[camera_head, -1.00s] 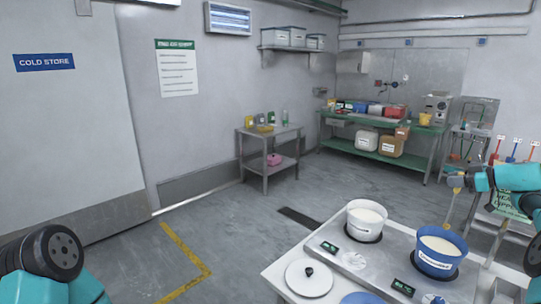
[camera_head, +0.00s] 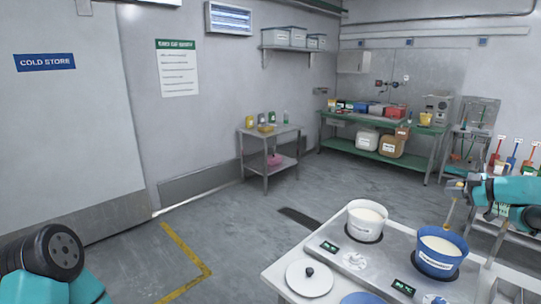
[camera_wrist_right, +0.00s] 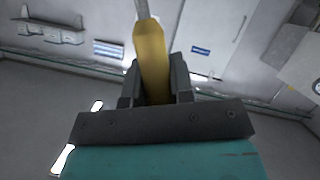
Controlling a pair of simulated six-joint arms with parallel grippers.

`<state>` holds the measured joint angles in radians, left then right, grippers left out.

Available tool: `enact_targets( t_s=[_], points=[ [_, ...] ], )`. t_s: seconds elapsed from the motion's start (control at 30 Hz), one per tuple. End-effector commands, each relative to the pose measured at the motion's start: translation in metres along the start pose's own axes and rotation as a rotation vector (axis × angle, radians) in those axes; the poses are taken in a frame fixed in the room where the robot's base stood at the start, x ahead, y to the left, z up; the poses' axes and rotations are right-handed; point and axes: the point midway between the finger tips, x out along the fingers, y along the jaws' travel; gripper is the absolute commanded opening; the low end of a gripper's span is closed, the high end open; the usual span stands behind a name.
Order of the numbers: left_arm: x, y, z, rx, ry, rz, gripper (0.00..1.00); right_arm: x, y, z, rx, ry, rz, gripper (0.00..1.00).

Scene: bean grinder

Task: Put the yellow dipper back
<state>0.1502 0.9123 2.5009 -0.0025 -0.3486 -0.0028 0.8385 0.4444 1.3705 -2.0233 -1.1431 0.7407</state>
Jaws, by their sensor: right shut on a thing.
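My right gripper (camera_head: 456,187) is shut on the yellow dipper (camera_head: 450,212), beside and above the blue pot at the right. The dipper hangs down from the jaws, with its lower end close to the pot's far rim; I cannot tell whether its end is inside or behind the pot. In the right wrist view the dipper's yellow handle (camera_wrist_right: 153,60) stands between the two fingers (camera_wrist_right: 156,88). Of my left arm only dark and teal links show at the lower left; its gripper is out of view.
The blue pot (camera_head: 437,263) and a white pot (camera_head: 364,232), both with pale contents, sit in a steel counter (camera_head: 385,262). A white lid (camera_head: 309,280) lies in front. Red and blue handled tools (camera_head: 512,150) stand at the far right. The floor at left is clear.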

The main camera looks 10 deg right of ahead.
Motion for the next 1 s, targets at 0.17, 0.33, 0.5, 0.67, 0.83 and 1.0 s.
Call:
enact_targets(
  t_s=[0.17,0.33,0.5,0.67,0.83,1.0],
  points=[
    [0.0,0.0,0.0,0.0,0.0,0.0,1.0,-0.001,-0.013,-0.003,-0.06,0.003,0.024,0.0],
    [0.0,0.0,0.0,0.0,0.0,0.0,1.0,-0.002,-0.025,-0.004,-0.12,0.004,0.05,0.0],
    [0.0,0.0,0.0,0.0,0.0,0.0,1.0,-0.003,-0.037,-0.006,-0.177,0.005,0.074,0.0],
    [0.0,0.0,0.0,0.0,0.0,0.0,1.0,-0.003,-0.043,-0.005,-0.215,0.007,0.088,0.0],
    [0.0,0.0,0.0,0.0,0.0,0.0,1.0,-0.002,-0.045,-0.004,-0.231,0.014,0.092,0.0],
    [0.0,0.0,0.0,0.0,0.0,0.0,1.0,-0.002,-0.045,-0.004,-0.232,0.014,0.093,0.0]
  ],
)
